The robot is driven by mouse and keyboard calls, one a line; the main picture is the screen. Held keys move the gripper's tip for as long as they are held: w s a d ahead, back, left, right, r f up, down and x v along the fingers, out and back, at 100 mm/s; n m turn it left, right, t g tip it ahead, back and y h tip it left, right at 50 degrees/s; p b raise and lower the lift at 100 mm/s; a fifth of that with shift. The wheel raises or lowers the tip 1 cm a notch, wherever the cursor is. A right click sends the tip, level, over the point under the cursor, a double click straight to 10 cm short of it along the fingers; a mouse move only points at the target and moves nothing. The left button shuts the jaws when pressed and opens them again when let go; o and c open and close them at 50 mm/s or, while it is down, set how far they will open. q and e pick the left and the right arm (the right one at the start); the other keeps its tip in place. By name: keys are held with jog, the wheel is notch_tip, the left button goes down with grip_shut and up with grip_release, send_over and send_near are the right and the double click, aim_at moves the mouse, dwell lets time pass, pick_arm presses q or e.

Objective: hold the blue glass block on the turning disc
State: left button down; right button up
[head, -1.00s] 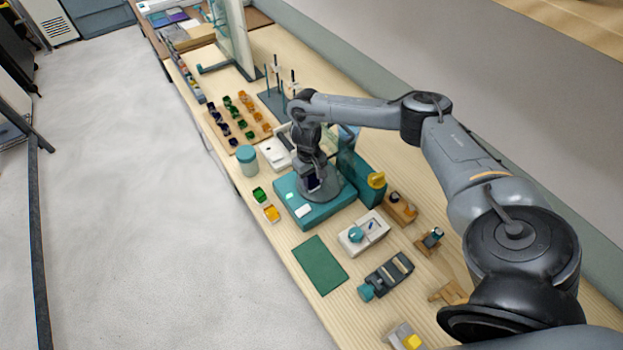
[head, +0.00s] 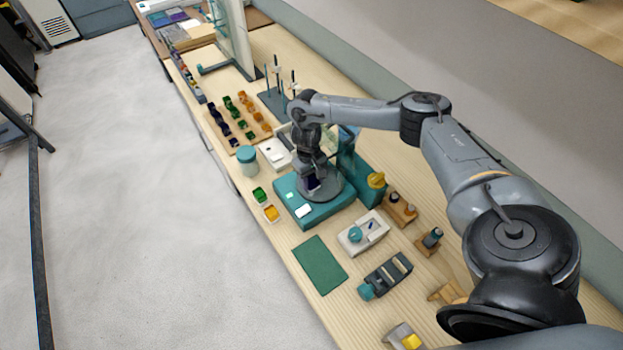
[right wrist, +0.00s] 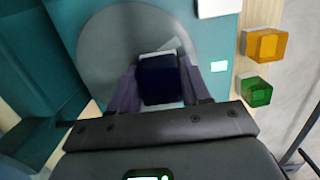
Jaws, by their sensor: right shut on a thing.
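The dark blue glass block (right wrist: 161,80) sits between the two fingers of my right gripper (right wrist: 160,88) in the right wrist view. The gripper is shut on it. The block is over the grey turning disc (right wrist: 103,48); whether its lower face touches the disc cannot be told. In the head view my right gripper (head: 312,181) points down over the disc (head: 333,190) on top of the teal machine (head: 318,217). The block is mostly hidden there by the gripper. My left gripper is not in view.
Green (head: 259,195) and orange (head: 271,213) glass blocks lie beside the machine. A teal-lidded jar (head: 246,158), a wooden tray of coloured blocks (head: 262,132) and a rod stand (head: 272,104) are beyond. A bare green mat (head: 319,266) and small tools lie nearer.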

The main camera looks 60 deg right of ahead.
pick_arm(q)
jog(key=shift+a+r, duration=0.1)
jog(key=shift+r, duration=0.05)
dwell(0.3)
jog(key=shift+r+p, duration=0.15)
jog(key=shift+p, duration=0.15)
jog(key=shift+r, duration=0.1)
dwell(1.0)
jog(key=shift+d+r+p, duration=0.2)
jog(key=shift+p, duration=0.1)
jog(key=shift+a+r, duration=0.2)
dwell(0.7)
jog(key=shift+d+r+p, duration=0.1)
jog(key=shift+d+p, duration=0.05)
jog(key=shift+p, duration=0.15)
dwell(0.4)
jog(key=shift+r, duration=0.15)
dwell(0.5)
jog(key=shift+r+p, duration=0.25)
jog(key=shift+p, duration=0.15)
dwell(0.3)
dwell(0.7)
